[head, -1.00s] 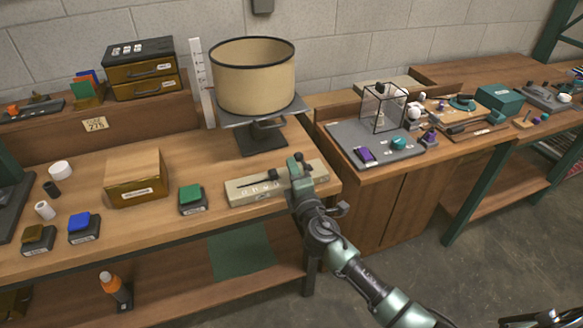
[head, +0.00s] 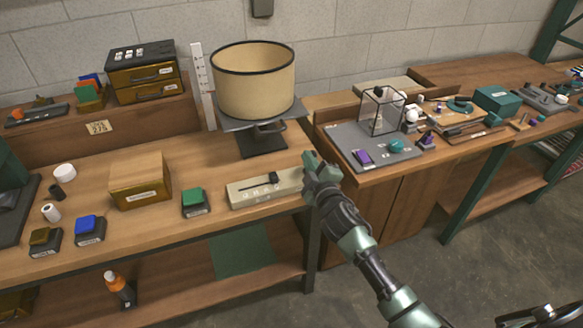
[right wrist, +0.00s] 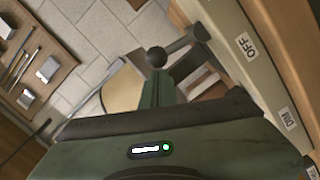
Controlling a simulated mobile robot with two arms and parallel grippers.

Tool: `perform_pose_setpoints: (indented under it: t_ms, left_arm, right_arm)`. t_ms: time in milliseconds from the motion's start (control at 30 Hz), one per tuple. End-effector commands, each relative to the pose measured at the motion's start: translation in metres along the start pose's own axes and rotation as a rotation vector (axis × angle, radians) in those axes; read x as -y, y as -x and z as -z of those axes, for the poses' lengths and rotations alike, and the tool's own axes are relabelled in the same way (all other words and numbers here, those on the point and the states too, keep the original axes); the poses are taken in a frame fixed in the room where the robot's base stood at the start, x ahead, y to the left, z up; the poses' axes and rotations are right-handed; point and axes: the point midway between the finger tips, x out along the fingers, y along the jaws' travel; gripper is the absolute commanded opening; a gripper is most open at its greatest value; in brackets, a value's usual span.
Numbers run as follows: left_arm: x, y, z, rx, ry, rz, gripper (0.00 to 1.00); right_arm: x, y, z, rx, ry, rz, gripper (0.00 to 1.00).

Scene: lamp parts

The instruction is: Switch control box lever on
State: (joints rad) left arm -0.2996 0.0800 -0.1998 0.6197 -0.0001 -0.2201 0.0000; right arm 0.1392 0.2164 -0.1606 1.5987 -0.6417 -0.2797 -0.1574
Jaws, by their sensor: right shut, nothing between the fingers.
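The control box (head: 262,190), long and beige, lies near the front right edge of the left workbench. A dark raised piece (head: 274,178) shows on its top. In the right wrist view the box (right wrist: 235,35) runs down the right side, with OFF and DIM labels. A dark lever with a round knob (right wrist: 157,57) stands out beside the OFF label. My right gripper (head: 311,160) is shut and empty at the box's right end, hiding that end in the head view. In the wrist view its fingers (right wrist: 160,90) are close to the lever; contact is unclear.
A lamp shade (head: 253,82) on a dark stand is behind the box. A green button block (head: 195,202) and a brown box (head: 140,180) stand to its left. A grey board (head: 350,140) with small parts lies on the bench to the right.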

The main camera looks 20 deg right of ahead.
Motion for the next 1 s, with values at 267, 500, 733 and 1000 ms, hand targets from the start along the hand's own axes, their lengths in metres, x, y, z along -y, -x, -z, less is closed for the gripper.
perform_pose_setpoints:
  t_ms: [267, 500, 733, 1000]
  left_arm:
    - [0.000, 0.012, 0.001, 0.000, 0.000, 0.000, 0.24]
    - [0.000, 0.015, 0.001, 0.000, -0.001, 0.000, 0.24]
    - [0.000, 0.016, 0.001, 0.000, -0.001, 0.000, 0.24]
    - [0.000, 0.016, 0.001, 0.000, -0.001, 0.000, 0.24]
  right_arm:
    - [-0.010, -0.001, -0.013, 0.001, -0.204, 0.021, 0.00]
    - [-0.013, -0.002, -0.021, 0.000, -0.227, 0.023, 0.00]
    - [-0.014, -0.002, -0.025, 0.001, -0.224, 0.023, 0.00]
    - [-0.014, -0.003, -0.026, 0.002, -0.223, 0.023, 0.00]
